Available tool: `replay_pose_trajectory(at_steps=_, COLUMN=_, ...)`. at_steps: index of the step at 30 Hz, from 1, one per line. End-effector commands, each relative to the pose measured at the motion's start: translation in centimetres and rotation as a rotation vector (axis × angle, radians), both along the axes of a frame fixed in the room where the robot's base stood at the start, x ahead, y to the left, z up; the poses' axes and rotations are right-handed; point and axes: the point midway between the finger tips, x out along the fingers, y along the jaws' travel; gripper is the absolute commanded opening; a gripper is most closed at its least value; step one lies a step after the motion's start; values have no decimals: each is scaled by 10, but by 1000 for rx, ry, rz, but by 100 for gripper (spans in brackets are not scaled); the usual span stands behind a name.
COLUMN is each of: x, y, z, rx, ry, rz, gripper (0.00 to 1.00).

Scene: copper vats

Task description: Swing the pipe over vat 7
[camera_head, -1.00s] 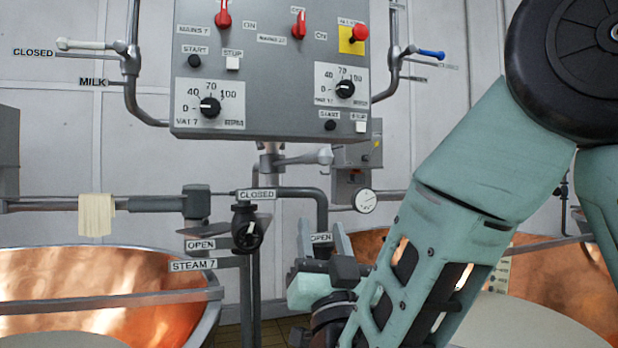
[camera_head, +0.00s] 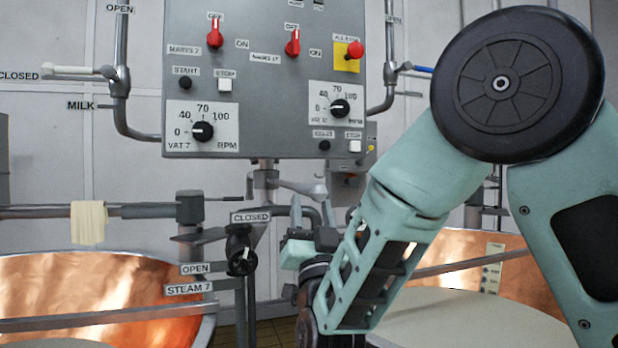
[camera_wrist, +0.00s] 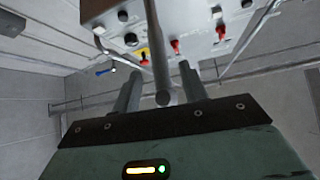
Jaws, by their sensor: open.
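A light grey swing pipe (camera_head: 300,187) sticks out to the right from the post below the control panel. Its end bends down, to the right of vat 7 (camera_head: 95,270), the copper vat at the left. My gripper (camera_head: 312,222) is open, fingers pointing up, just below the pipe's end in the head view. In the wrist view a grey round-ended bar, which looks like the pipe (camera_wrist: 160,70), shows between the fingers of my gripper (camera_wrist: 160,85). I cannot tell whether they touch it.
The control panel (camera_head: 262,80) with red switches and dials hangs above. The steam 7 valve (camera_head: 241,255) stands left of my gripper. A cloth (camera_head: 89,222) hangs on a rail over vat 7. Another copper vat (camera_head: 470,265) is behind my arm.

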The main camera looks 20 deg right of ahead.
Motion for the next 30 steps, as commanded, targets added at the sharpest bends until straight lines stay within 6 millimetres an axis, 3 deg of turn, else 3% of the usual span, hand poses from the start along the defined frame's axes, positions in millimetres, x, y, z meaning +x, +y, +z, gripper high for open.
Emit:
replay_pose_trajectory(at_steps=3, x=16, y=-3, z=18, rx=0, ry=-1, rz=-2, gripper=43)
replay_pose_trajectory(at_steps=9, x=32, y=-6, z=32, rx=0, ry=0, rz=-1, gripper=43)
replay_pose_trajectory(at_steps=21, x=37, y=-7, z=35, rx=-1, ry=1, rz=0, gripper=43)
replay_pose_trajectory(at_steps=26, x=37, y=-7, z=35, rx=-1, ry=1, rz=0, gripper=0)
replay_pose_trajectory(at_steps=30, x=37, y=-8, z=35, rx=-1, ry=1, rz=1, gripper=0)
